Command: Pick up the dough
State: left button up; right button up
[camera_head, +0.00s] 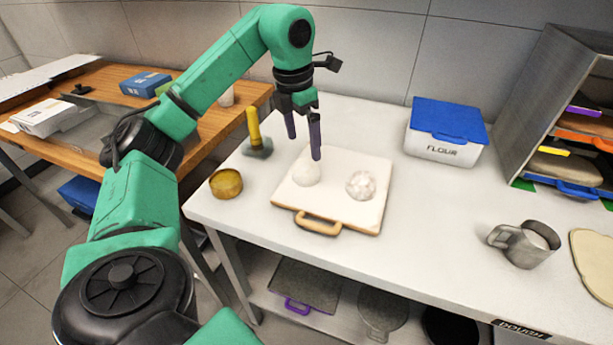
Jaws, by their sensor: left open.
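Two pale round lumps lie on a white cutting board (335,200) with a wooden handle. The left lump (306,173) is smooth, like a dough ball; the right lump (361,185) is white with a rougher, mottled surface. The task does not say which one is meant. My left gripper (303,147) points down over the left lump with its two dark fingers apart. One finger partly overlaps that lump in the picture; I cannot tell whether it touches. Nothing is seen between the fingers. My right gripper is not in view.
A yellow-handled tool (255,135) and a round golden tin (226,184) stand left of the board. A flour box (444,150) with a blue lid is at the back. A metal cup (525,244), flat dough (597,262) and a shelf rack (575,110) are at right. The counter between is clear.

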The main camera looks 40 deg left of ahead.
aim_at(306, 161)
pick_arm(q)
jog(key=f, duration=0.5)
jog(key=w+f, duration=0.1)
jog(key=f, duration=0.1)
jog(key=shift+f+p, duration=0.25)
jog(key=shift+p, duration=0.05)
jog(key=c, duration=0.9)
